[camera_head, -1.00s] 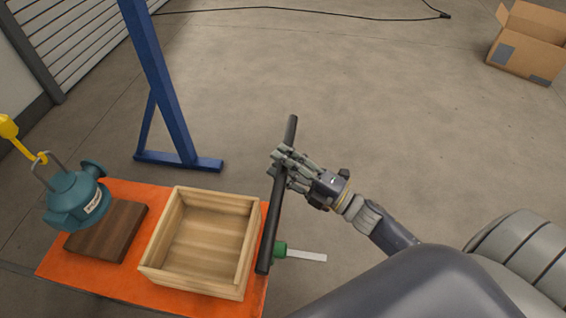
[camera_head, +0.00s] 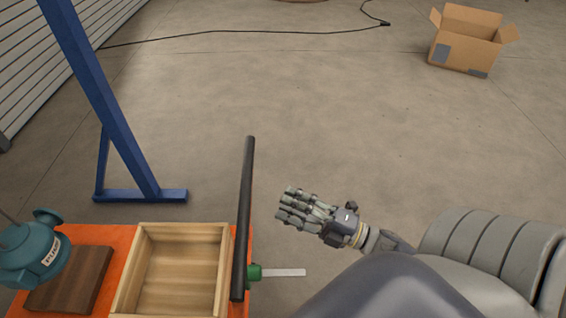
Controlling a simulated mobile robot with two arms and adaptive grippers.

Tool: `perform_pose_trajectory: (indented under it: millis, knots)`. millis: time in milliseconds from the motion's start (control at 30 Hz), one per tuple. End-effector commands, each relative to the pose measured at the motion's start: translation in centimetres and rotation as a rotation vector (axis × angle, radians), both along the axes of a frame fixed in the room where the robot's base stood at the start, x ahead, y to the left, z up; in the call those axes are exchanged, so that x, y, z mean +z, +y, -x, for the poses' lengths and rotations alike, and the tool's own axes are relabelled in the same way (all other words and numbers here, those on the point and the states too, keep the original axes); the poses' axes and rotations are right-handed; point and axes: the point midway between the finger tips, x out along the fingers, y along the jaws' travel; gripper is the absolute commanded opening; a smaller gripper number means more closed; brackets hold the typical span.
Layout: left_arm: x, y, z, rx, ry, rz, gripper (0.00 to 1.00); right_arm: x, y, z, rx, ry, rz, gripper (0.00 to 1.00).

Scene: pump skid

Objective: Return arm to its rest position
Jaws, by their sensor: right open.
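My right gripper (camera_head: 300,208) is open and empty, over the floor to the right of the orange table (camera_head: 118,236). A dark bar (camera_head: 244,210) stands to its left, along the table's right edge, with a clear gap between the bar and my fingers. My right forearm (camera_head: 390,243) comes in from the lower right. My left gripper is not in the frame.
A wooden box (camera_head: 222,285) sits on the table, left of the bar. A teal pump (camera_head: 35,255) is by a brown board (camera_head: 72,280). A green-handled tool (camera_head: 254,272) sticks out right. A blue frame (camera_head: 95,95) stands behind. Open floor lies ahead; a carton (camera_head: 462,50) is far right.

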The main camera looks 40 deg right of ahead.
Motion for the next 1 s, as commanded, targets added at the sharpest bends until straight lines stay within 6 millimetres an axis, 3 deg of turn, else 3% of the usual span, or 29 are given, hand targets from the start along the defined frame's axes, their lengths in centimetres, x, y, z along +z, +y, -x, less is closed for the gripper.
perform_pose_trajectory:
  millis: [467, 567, 667, 767, 867, 1000]
  knots:
    - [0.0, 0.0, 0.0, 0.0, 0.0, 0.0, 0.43, -0.1, 0.0, 0.0, -0.001, 0.002, 0.0, 0.43]
    - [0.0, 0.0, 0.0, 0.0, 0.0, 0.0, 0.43, -1.1, -0.4, -0.2, -0.021, 0.031, -0.017, 0.43]
    - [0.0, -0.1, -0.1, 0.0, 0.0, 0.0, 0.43, -4.4, -1.6, -0.8, -0.085, 0.128, -0.073, 0.43]
    - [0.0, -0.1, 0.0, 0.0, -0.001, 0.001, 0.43, -10.2, -3.3, -1.0, -0.193, 0.29, -0.168, 0.43]
    - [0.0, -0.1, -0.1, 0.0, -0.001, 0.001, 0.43, -17.2, -4.7, -0.3, -0.317, 0.481, -0.282, 0.43]
    - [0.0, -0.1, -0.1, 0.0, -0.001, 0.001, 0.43, -26.7, -5.2, 2.5, -0.483, 0.741, -0.427, 0.43]
